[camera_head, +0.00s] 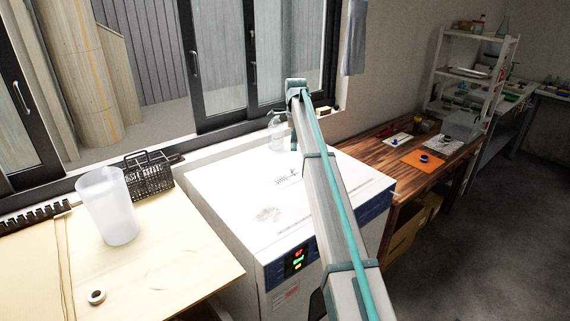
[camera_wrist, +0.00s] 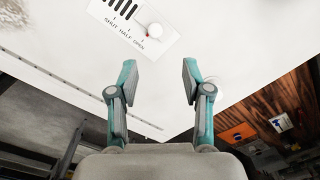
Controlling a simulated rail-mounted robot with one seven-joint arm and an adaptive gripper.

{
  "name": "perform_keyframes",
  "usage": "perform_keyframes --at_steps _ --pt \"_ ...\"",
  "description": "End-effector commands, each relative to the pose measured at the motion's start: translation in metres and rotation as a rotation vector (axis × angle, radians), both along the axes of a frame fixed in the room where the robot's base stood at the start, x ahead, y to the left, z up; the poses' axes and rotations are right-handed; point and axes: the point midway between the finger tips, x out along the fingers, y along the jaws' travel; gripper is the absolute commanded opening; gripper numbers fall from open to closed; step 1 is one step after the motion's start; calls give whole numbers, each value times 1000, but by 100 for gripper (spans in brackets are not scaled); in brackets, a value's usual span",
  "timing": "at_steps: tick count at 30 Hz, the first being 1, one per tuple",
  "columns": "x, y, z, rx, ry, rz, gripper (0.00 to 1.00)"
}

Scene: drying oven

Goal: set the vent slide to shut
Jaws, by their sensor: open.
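In the wrist view the vent slide shows as a white plate (camera_wrist: 128,22) on a white surface, with dark slots and the labels SHUT, HALF and OPEN. Its round white knob (camera_wrist: 155,30) is at the OPEN end of the scale. My gripper (camera_wrist: 158,75) is open and empty, with its two teal-and-grey fingers apart. The knob appears beyond the fingertips in the picture, between the lines of the two fingers, and not touched.
The oven has a lit red and green display (camera_head: 297,259). A bottle (camera_head: 278,132) stands at the back by the window. A light table (camera_head: 190,245) on the left holds a translucent beaker (camera_head: 106,207) and a black wire basket (camera_head: 149,177). A wooden bench (camera_head: 375,150) stands right.

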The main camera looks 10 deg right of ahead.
Motion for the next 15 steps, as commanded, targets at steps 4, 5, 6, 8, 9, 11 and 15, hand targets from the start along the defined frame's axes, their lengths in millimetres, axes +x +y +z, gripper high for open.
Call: perform_keyframes --at_steps 4,5,6,8,9,11,15 --pt "-3 8 0 -2 29 1 49" --pt "-3 8 -2 -2 30 1 49" --pt "-3 8 -6 -2 30 1 49" --pt "-4 8 -13 -2 29 1 49" --pt "-4 8 -19 -2 29 1 49" --pt "-4 7 -29 -2 29 1 49" --pt "-4 7 -54 -2 29 2 49"
